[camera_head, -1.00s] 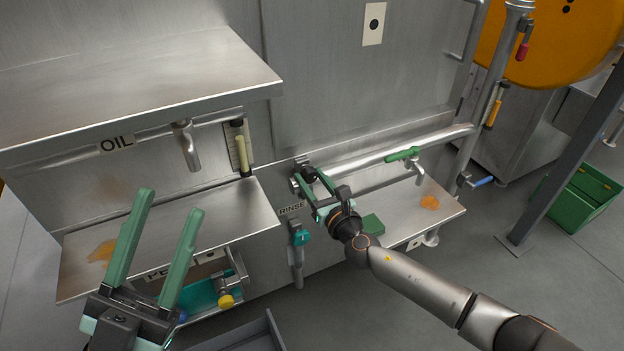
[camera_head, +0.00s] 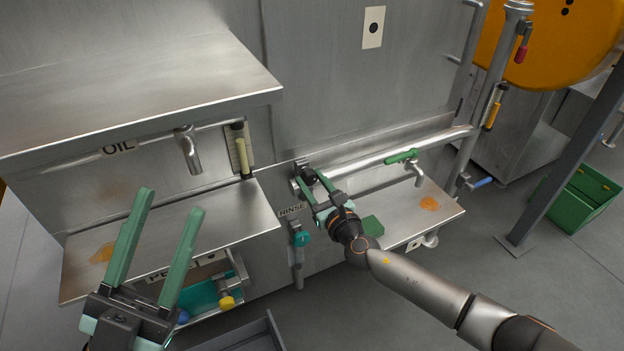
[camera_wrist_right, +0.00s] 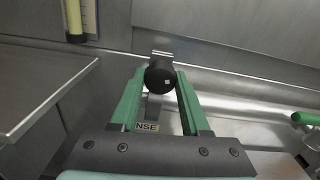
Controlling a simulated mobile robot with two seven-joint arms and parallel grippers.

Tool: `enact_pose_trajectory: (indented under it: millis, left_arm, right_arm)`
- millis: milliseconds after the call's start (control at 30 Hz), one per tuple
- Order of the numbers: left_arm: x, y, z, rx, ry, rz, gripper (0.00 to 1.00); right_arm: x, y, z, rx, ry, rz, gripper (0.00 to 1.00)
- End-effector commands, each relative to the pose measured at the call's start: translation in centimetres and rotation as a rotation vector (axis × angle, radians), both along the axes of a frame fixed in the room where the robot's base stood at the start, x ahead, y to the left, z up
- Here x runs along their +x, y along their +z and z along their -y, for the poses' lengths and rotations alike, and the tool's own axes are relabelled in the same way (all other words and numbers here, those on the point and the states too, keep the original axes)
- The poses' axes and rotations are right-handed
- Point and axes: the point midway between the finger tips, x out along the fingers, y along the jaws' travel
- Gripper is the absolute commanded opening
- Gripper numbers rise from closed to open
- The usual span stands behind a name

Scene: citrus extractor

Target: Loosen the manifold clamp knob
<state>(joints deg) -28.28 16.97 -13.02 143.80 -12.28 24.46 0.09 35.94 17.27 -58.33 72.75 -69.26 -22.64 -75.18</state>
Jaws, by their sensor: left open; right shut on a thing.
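The manifold clamp knob (camera_wrist_right: 161,77) is a round black knob with a small pale mark on its face, seen in the right wrist view. It sits at the left end of the steel manifold pipe (camera_head: 400,149), above the RINSE label (camera_head: 292,211). My right gripper (camera_head: 310,180) has its green fingers on either side of the knob and is shut on it. In the right wrist view the fingers (camera_wrist_right: 160,88) flank the knob. In the head view the fingers partly hide the knob. My left gripper (camera_head: 172,202) is open and empty at the lower left, in front of the steel shelf.
A green-handled tap (camera_head: 402,156) hangs from the pipe to the right. A teal valve knob (camera_head: 302,239) is below the RINSE label. A spout (camera_head: 189,150) and a yellow-tubed gauge (camera_head: 243,155) are at the left. A green block (camera_head: 372,226) lies on the right shelf.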

Motion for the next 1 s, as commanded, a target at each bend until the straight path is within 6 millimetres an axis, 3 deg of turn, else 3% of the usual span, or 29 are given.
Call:
enact_pose_trajectory:
  millis: [500,1000]
  left_arm:
    - [-0.1,2.1,-0.2,0.015,0.024,0.013,0.5]
    - [-0.1,2.6,-0.3,0.013,0.034,0.017,0.5]
  right_arm:
    - [0.0,0.1,0.1,-0.336,-0.001,0.138,0.0]
    - [0.1,0.0,0.1,-0.442,-0.001,0.184,0.0]
